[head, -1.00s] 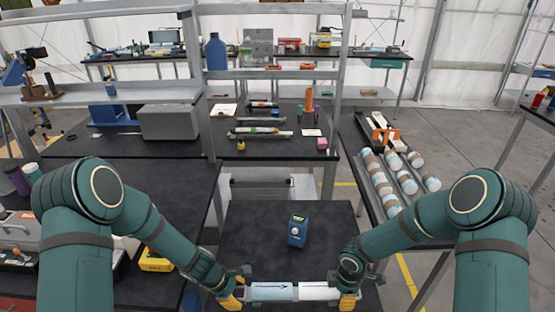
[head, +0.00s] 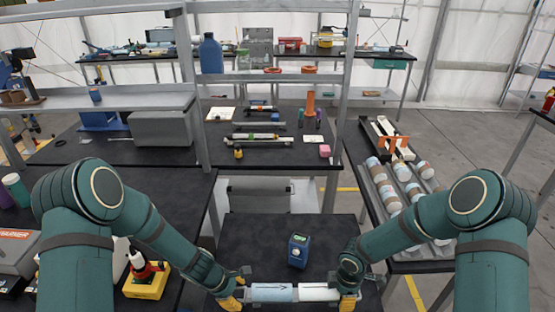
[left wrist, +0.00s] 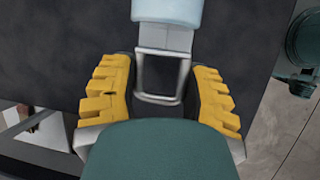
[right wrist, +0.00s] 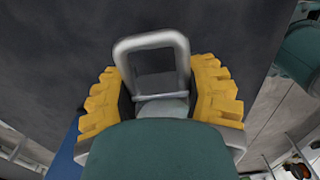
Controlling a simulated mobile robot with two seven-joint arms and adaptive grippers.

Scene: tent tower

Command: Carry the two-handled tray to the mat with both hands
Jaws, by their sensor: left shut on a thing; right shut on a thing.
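The tray (head: 270,292) lies across the bottom of the head view, seen as a narrow piece, light blue on the left and whitish on the right. My left gripper (head: 232,303) is shut at its left end. In the left wrist view, a grey metal handle loop (left wrist: 160,75) sits between the yellow fingers, joined to a pale blue part. My right gripper (head: 348,303) is shut at the right end, with the other grey handle loop (right wrist: 152,45) between its fingers in the right wrist view. I cannot make out a mat.
A dark table (head: 250,235) is in front, with a blue box (head: 298,251) standing on it just beyond the tray. A side table at right holds several white-capped cylinders (head: 405,185). A metal shelf post (head: 345,110) rises ahead. A yellow box (head: 148,285) is at left.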

